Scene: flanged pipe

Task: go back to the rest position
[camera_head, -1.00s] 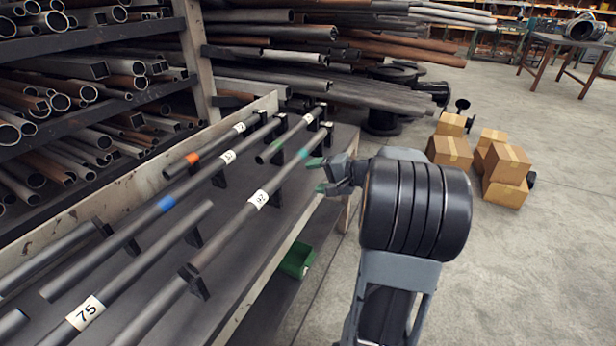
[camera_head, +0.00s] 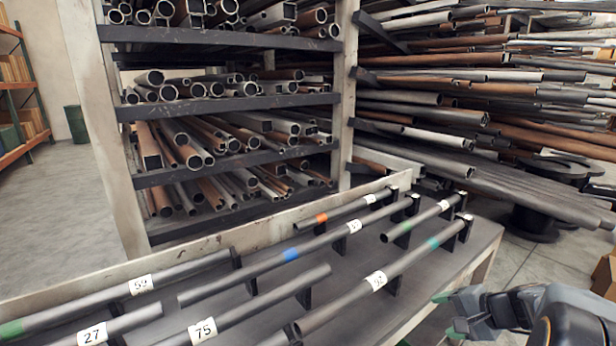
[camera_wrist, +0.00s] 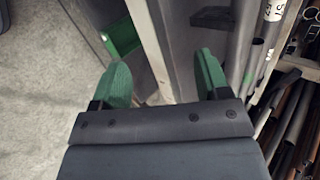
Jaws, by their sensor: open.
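My gripper (camera_head: 456,314) is at the lower right of the head view, beside the front edge of the pipe bench (camera_head: 440,285). Its green-tipped fingers are apart with nothing between them. In the wrist view the open gripper (camera_wrist: 163,85) points down past the bench edge (camera_wrist: 150,40). Pipes with white number labels lie on black supports on the bench, among them one marked 75 (camera_head: 235,318) and one with a teal band (camera_head: 400,265). My gripper touches none of them.
A rack (camera_head: 225,178) full of metal pipes and tubes stands behind the bench. More long pipes (camera_head: 450,100) are stacked at the right. A cardboard box (camera_head: 605,275) is at the right edge. A green bin (camera_wrist: 118,35) is in the wrist view. Floor at far left is clear.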

